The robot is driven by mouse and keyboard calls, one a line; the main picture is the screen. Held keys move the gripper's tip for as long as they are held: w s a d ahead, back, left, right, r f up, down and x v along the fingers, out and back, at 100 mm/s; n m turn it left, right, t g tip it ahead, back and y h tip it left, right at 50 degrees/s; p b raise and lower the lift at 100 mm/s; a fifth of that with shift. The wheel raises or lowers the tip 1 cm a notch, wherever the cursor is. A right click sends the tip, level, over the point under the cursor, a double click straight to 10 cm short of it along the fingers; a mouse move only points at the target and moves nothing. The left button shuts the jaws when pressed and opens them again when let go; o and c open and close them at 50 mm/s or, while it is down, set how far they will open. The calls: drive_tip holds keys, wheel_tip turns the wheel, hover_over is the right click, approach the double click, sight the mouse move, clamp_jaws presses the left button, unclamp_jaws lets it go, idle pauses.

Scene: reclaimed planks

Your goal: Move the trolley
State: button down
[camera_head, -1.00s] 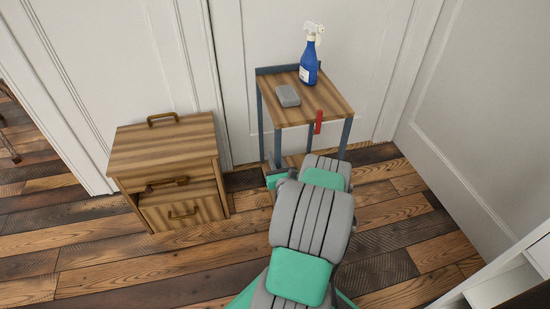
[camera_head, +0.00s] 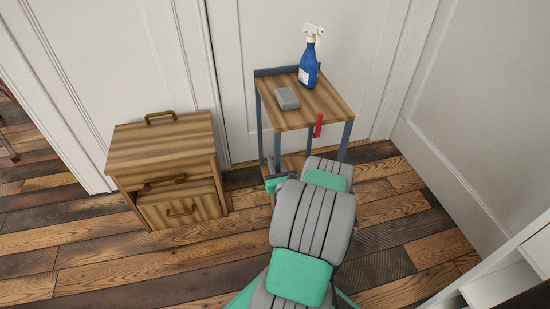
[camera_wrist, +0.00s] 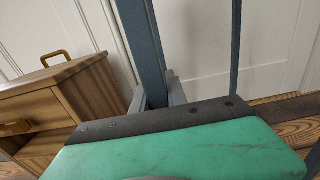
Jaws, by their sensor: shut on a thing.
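The trolley (camera_head: 315,108) has a striped wooden top and blue-grey metal legs. It stands upright in front of the white panelled doors in the head view. My gripper is shut on one of its upright posts, which shows close up in the wrist view (camera_wrist: 146,50). The grey fingers (camera_wrist: 160,92) sit on either side of the post, beyond the green-and-black gripper body. In the head view my arm hides the fingers and the trolley's lower near part. A blue spray bottle (camera_head: 308,70) with a white head and a grey block (camera_head: 287,98) rest on the top.
A red item (camera_head: 319,125) hangs at the trolley's front edge. A wooden cabinet (camera_head: 160,145) with its upper drawer front sitting open stands to the left. A white wall (camera_head: 480,110) closes the right side, with white shelving (camera_head: 510,270) at the lower right. Plank floor is clear between.

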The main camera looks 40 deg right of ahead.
drive_tip(key=shift+v, duration=1.5)
drive_tip(key=c, duration=1.2)
unclamp_jaws()
drive_tip(key=shift+c, duration=0.2)
drive_tip(key=b, duration=0.7)
approach(278, 171)
drive_tip(key=shift+x, duration=2)
drive_tip(key=shift+a+r+p, duration=0.1)
drive_tip(key=shift+r+p, duration=0.05)
drive_tip(key=shift+p, duration=0.15)
